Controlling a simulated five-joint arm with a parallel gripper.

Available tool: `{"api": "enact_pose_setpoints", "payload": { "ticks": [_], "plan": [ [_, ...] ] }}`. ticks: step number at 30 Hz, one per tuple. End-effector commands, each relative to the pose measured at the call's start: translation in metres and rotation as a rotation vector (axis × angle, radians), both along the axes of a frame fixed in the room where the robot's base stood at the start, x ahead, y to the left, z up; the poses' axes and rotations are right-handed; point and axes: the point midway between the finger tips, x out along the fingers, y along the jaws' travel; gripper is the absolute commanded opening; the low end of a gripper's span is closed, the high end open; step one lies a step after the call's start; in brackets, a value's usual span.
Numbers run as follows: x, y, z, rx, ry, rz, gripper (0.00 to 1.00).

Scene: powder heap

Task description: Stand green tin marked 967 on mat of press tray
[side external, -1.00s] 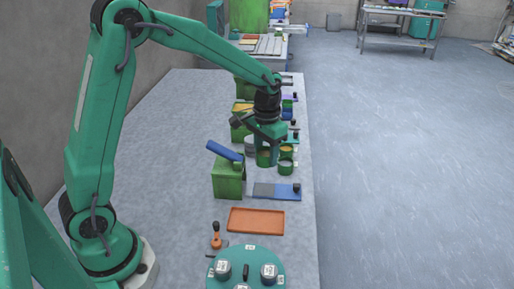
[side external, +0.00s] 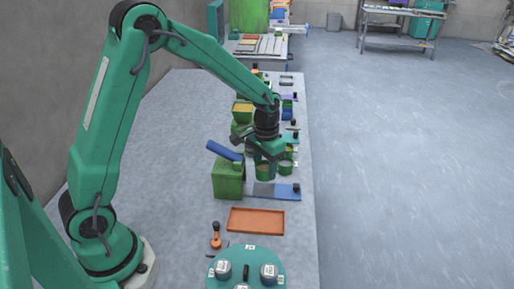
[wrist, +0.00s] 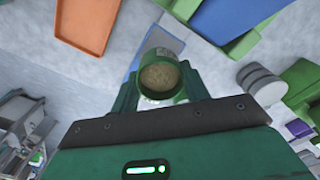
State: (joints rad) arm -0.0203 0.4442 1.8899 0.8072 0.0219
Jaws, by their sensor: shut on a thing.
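My gripper (side external: 264,163) is shut on a green tin (wrist: 162,80) that holds tan powder. The tin sits upright between the fingers, and its marking is too small to read. The tin also shows under my gripper in the side external view (side external: 264,174). A blue tray (side external: 290,190) with a grey mat (side external: 264,189) lies by the green press (side external: 228,180), just nearer the camera than the held tin. I cannot tell how high the tin is above the table.
Another green tin (side external: 286,168) stands close to the right of the held one. The press has a raised blue lever (side external: 225,151). An orange tray (side external: 256,221) and a round teal stand (side external: 246,260) lie nearer the camera. Several other items line the bench behind.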

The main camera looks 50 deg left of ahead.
Motion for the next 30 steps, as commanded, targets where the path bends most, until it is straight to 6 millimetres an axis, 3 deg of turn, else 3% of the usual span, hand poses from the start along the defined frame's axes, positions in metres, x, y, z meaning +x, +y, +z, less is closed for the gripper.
{"api": "enact_pose_setpoints", "payload": {
  "ticks": [15,30],
  "plan": [
    [0.000,0.000,-0.036,0.000,0.001,0.000,0.22],
    [0.000,0.000,-0.041,0.000,0.000,0.000,0.22]
  ]
}}
